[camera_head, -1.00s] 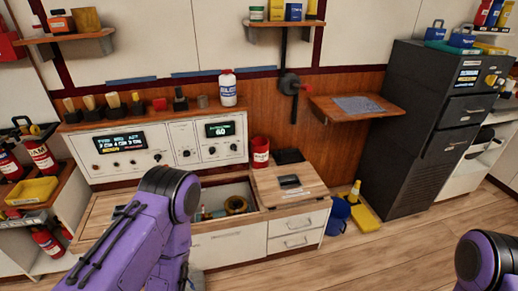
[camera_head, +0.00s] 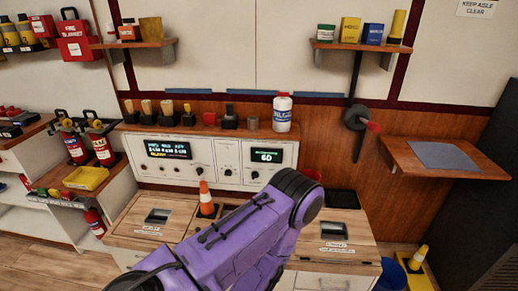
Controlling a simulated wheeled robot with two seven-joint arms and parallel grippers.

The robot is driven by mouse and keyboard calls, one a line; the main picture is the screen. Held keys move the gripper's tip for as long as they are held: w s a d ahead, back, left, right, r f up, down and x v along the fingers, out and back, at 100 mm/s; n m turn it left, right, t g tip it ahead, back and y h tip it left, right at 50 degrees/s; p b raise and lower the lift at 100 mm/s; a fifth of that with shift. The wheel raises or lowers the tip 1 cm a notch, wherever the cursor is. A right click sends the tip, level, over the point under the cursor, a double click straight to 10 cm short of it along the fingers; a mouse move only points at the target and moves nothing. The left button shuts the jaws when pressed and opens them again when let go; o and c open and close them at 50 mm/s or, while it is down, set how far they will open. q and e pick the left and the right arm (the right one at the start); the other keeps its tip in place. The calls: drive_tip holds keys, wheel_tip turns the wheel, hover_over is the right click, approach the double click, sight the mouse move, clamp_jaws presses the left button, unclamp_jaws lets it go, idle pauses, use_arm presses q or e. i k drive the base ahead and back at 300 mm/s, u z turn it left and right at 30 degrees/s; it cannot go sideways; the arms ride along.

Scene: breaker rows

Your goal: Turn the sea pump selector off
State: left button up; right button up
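The white control panel (camera_head: 213,153) stands at the back of the wooden counter. Its left part has a lit display (camera_head: 161,149) with small knobs below it. A narrow middle part has a dark knob (camera_head: 228,172), and the right part has a green-lit display (camera_head: 266,156) with a knob (camera_head: 254,175) below. The labels are too small to read, so I cannot tell which knob is the sea pump selector. My purple left arm reaches across the counter in front of the panel's lower right. Neither gripper is in view.
An orange-striped cone (camera_head: 206,200) stands on the counter before the panel. A white bottle (camera_head: 282,113) and several small items stand on the ledge above. A wooden shelf (camera_head: 446,161) juts out at the right. Fire extinguishers (camera_head: 101,143) stand at the left.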

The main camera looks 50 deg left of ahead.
sight(255, 175)
drive_tip(key=u, duration=0.65)
drive_tip(key=i, duration=1.1)
drive_tip(key=u, duration=0.3)
